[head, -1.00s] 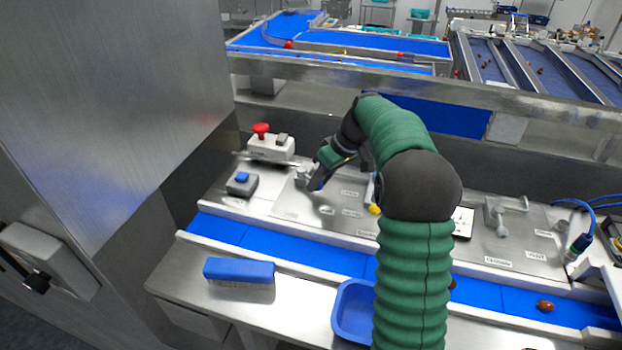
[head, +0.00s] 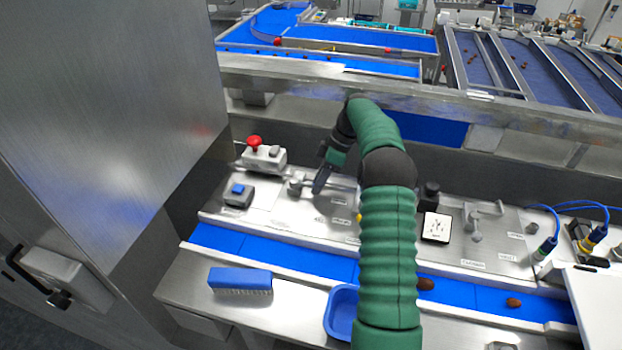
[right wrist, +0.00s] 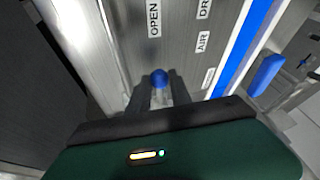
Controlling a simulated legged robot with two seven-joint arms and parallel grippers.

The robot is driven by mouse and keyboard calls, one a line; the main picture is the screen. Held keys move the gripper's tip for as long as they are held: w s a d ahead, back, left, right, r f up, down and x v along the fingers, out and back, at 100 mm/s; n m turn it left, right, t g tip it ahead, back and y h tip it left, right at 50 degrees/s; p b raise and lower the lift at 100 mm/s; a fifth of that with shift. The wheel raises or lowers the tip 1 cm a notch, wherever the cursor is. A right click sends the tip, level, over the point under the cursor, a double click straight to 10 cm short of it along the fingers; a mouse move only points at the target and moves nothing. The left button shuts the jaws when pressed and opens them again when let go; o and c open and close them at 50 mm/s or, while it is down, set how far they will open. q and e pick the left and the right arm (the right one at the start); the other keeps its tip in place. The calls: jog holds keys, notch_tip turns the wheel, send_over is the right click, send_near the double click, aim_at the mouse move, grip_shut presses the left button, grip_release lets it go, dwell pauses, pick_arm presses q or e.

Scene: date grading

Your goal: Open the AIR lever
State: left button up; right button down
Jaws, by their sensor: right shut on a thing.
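My right gripper (head: 319,187) is over the left part of the steel panel (head: 285,212) in the head view. In the right wrist view its two dark fingers (right wrist: 160,92) are closed around a lever with a round blue knob (right wrist: 160,77). The labels OPEN (right wrist: 153,18) and AIR (right wrist: 202,42) lie on the panel beyond the fingers. In the head view the gripper hides the blue knob, and a grey metal fitting (head: 296,187) shows just left of it. My left gripper is not in view.
A red stop button (head: 254,142) and a blue push button (head: 238,189) stand left of the gripper. Another metal lever (head: 474,220) is farther right. A blue belt (head: 320,260) with dates, a brush (head: 240,279) and a blue tray (head: 341,313) are in front.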

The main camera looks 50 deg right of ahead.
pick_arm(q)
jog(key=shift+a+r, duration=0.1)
pick_arm(e)
jog(key=shift+d+r, duration=0.25)
jog(key=c, duration=1.5)
grip_release()
jog(key=o, duration=0.3)
jog(key=shift+s+d, duration=0.1)
jog(key=shift+s, duration=0.05)
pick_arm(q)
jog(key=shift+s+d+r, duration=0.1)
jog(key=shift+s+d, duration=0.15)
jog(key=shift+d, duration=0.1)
pick_arm(e)
jog(key=shift+d+f, duration=0.1)
jog(key=shift+f, duration=0.1)
jog(key=shift+d+r, duration=0.1)
jog(key=shift+r, duration=0.15)
pick_arm(q)
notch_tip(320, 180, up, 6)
jog(key=p, duration=0.5)
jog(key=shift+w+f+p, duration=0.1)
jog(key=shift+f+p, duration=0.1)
jog(key=shift+p, duration=0.15)
pick_arm(e)
jog(key=v, duration=1.1)
jog(key=shift+s+d+r, duration=0.1)
jog(key=shift+d+r, duration=0.05)
jog(key=shift+d, duration=0.2)
